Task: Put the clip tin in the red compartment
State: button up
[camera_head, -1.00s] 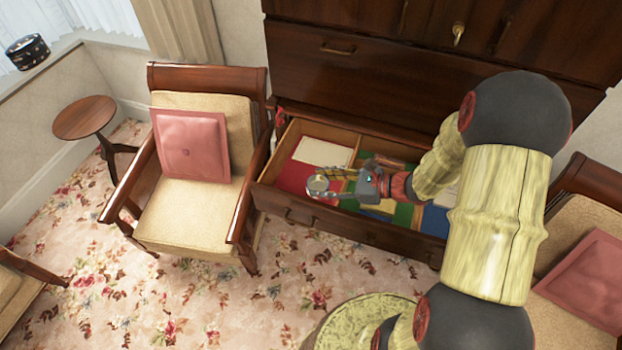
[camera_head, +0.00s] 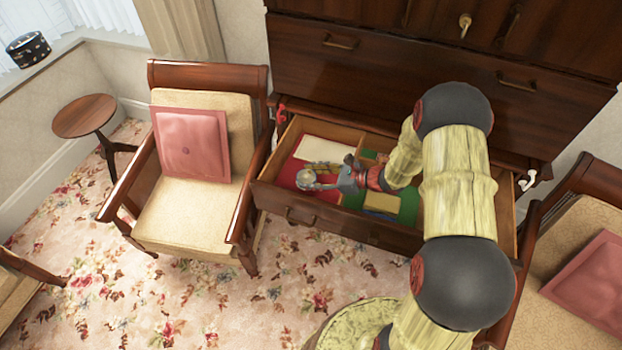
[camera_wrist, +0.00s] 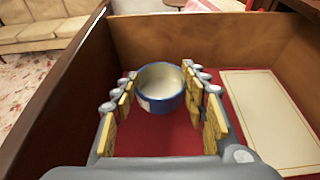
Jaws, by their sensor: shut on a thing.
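The clip tin (camera_head: 305,179) is a small round blue tin with a pale top. It also shows in the wrist view (camera_wrist: 160,88), between the yellow-padded fingers. My gripper (camera_head: 318,177) is shut on it. In the wrist view my gripper (camera_wrist: 162,95) has a row of fingers on each side of the tin. The tin is over the red compartment (camera_head: 290,172), at the left end of the open drawer. The red floor (camera_wrist: 185,142) shows around it in the wrist view. I cannot tell whether the tin touches the floor.
A cream rectangular item (camera_head: 322,150) lies at the back of the red compartment. Green (camera_head: 407,207) and blue areas lie to the right, partly hidden by my arm. An armchair (camera_head: 185,190) stands close to the drawer's left side. The drawer's wooden walls (camera_wrist: 205,45) surround the compartment.

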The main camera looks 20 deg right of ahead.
jog(key=shift+f, duration=0.25)
jog(key=shift+f+b, duration=0.4)
jog(key=shift+f, duration=0.1)
jog(key=shift+s, duration=0.1)
